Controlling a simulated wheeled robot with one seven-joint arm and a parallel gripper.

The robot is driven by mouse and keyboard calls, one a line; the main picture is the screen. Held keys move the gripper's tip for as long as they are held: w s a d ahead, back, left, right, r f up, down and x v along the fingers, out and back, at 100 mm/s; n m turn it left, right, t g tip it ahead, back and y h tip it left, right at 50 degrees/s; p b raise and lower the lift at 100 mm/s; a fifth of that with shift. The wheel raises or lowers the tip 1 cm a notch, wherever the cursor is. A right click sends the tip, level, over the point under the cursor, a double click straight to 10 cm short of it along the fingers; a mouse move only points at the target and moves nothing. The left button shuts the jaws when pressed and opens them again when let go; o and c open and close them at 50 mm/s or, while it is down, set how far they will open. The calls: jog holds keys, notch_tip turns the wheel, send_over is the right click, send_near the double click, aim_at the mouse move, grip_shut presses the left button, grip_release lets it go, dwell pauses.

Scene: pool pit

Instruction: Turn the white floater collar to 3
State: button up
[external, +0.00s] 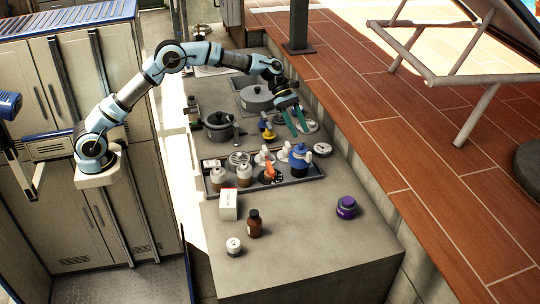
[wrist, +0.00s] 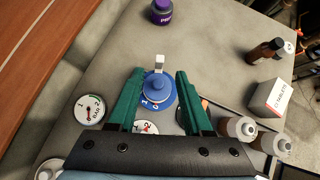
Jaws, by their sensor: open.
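My gripper (external: 297,120) has green fingers spread apart with nothing between them, above the counter behind the tray in the external view. In the wrist view my gripper (wrist: 159,75) has a blue domed piece (wrist: 156,88) in sight between its fingers, with a numbered blue collar. That blue piece (external: 299,158) stands at the tray's right side in the external view. White upright pieces (external: 263,156) stand left of it, with another white one (external: 284,151) close by. I cannot tell which carries the white floater collar, and no setting on them is readable. The wrist view mostly hides them.
A brown bottle (external: 254,224), white box (external: 228,206) and purple jar (external: 346,207) stand in front. A pot (external: 218,127) stands behind. The front counter is mostly clear.

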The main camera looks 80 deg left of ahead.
aim_at(310, 153)
jog(key=p+x, duration=0.3)
jog(key=x, duration=0.7)
jog(key=shift+d+f, duration=0.1)
jog(key=shift+d, duration=0.05)
grip_shut()
